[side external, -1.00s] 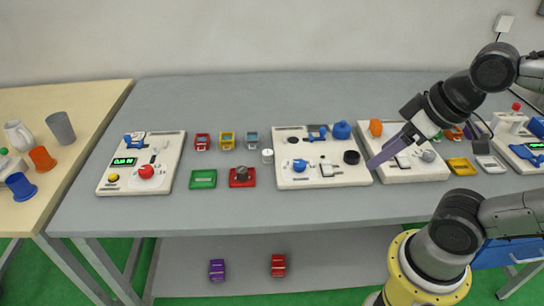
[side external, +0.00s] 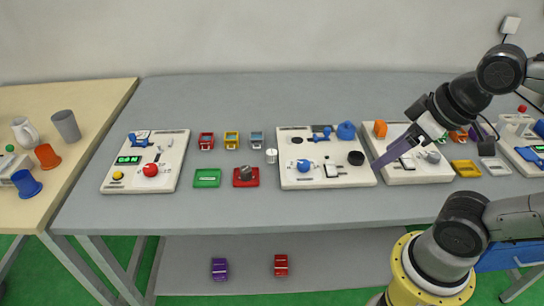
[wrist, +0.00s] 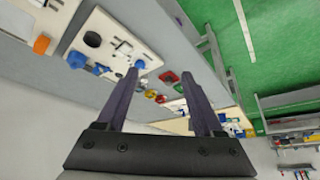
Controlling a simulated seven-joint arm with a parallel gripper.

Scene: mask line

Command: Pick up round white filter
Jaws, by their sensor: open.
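A small round whitish cylinder (side external: 271,156), which looks like the round white filter, stands on the grey table in the side external view. It sits between the red block with a dark knob and the middle white board. My gripper (side external: 374,167) is to its right, above the gap between the middle and right boards, with its purple fingers pointing down and left. In the wrist view my gripper (wrist: 160,73) has its fingers apart with nothing held between them. I cannot make out the filter clearly in the wrist view.
The middle board (side external: 320,181) carries blue parts and a black disc. The right board (side external: 405,176) has an orange part. A green tray (side external: 207,178) and a red block (side external: 246,182) lie left of the filter. The table's back strip is clear.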

